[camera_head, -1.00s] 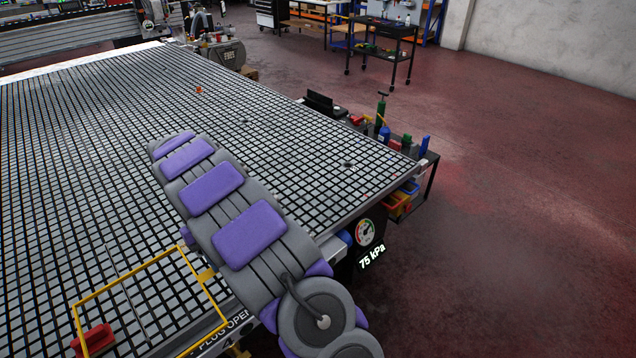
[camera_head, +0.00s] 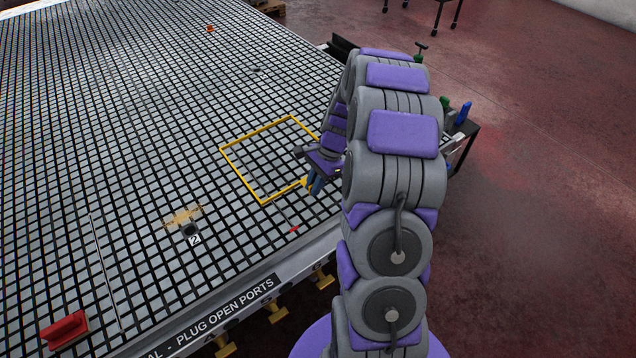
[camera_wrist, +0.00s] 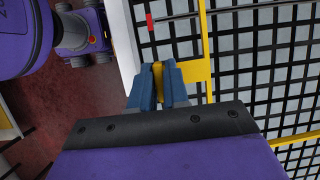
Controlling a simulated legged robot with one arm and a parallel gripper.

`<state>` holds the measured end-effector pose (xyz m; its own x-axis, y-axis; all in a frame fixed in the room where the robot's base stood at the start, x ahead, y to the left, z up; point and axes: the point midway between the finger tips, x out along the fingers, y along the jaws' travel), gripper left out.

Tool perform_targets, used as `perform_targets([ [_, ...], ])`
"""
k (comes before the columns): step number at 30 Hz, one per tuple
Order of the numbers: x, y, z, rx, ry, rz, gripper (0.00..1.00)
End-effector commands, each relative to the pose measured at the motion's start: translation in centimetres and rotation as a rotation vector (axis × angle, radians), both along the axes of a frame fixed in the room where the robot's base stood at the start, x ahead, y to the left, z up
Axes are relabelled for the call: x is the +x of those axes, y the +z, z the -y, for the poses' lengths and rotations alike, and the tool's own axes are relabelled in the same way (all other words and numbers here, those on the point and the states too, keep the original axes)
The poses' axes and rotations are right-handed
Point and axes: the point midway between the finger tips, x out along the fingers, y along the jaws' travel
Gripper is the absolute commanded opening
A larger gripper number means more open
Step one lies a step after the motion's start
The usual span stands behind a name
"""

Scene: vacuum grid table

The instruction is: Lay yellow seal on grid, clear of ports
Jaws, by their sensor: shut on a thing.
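The yellow seal (camera_head: 234,172) is a thin rectangular frame over the right part of the black-and-grey grid table (camera_head: 130,150). My gripper (camera_head: 311,184) is at its right side, near the table's right edge. In the wrist view my blue fingers (camera_wrist: 158,82) are shut on the seal's yellow tab (camera_wrist: 190,70). The seal looks roughly level and low; I cannot tell whether it touches the grid. A dark port marked 2 (camera_head: 190,231) lies to the left of the seal, outside its outline. My arm hides part of the table's right edge.
A red block (camera_head: 64,330) sits at the front left of the grid. A small orange thing (camera_head: 210,28) and a dark spot (camera_head: 257,69) lie farther back. Yellow handles (camera_head: 277,312) stick out below the front edge. A red tip (camera_head: 294,230) shows near the seal.

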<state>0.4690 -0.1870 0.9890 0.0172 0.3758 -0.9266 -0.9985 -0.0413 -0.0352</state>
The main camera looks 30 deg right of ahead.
Motion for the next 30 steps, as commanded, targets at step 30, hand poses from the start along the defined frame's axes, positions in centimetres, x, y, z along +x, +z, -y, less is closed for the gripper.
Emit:
perform_targets([
  [30, 0.0, -4.6, 1.2, 0.019, -0.01, 0.027, 0.0],
])
